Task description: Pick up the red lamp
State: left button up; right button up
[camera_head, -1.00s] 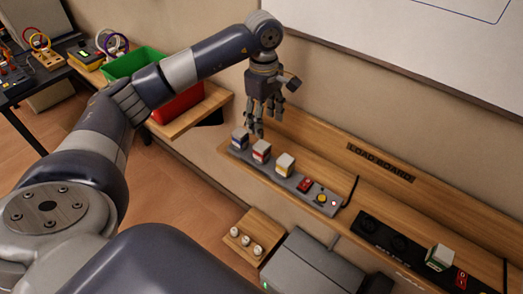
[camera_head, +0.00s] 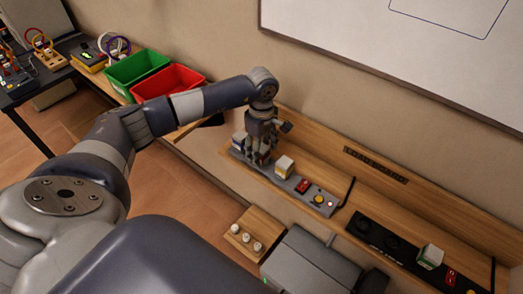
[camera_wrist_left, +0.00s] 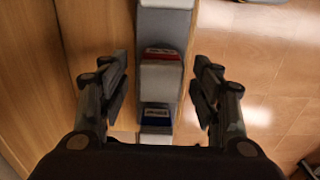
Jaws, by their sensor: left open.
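The red lamp is a pale block with a red band. In the left wrist view the red lamp (camera_wrist_left: 161,74) stands on the strip between my open left gripper's fingertips (camera_wrist_left: 160,78), with a gap visible on each side. In the head view my left gripper (camera_head: 258,158) points down over the strip and hides most of the red lamp. A blue-banded lamp (camera_wrist_left: 155,117) is nearer the palm in the wrist view. A yellow-banded lamp (camera_head: 285,166) stands to the right in the head view. My right gripper is not in view.
The grey strip (camera_head: 268,176) also carries a red switch (camera_head: 302,186) and a yellow button (camera_head: 318,198). A wooden back ledge runs behind it. A green bin (camera_head: 137,66) and a red bin (camera_head: 170,82) stand left. A block with white knobs (camera_head: 243,237) is in front.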

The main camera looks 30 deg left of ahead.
aim_at(261, 149)
pick_arm(q)
jog(key=c, duration=1.2)
jog(key=shift+o, duration=0.2)
jog(key=shift+w+r+b, duration=0.1)
jog(key=shift+r+b, duration=0.4)
jog(key=shift+r, duration=0.05)
jog(key=shift+s+r+b, duration=0.15)
jog(key=shift+r+b, duration=0.25)
jog(key=shift+r, duration=0.15)
jog(key=shift+s+r+b, duration=0.15)
jog(key=shift+r+b, duration=0.2)
jog(key=shift+r, duration=0.2)
jog(key=s+d+r+b, duration=0.1)
jog(key=s+d+b, duration=0.3)
jog(key=s, duration=1)
jog(key=shift+s+d+r, duration=0.25)
jog(key=shift+d+r, duration=0.1)
jog(key=shift+d, duration=0.65)
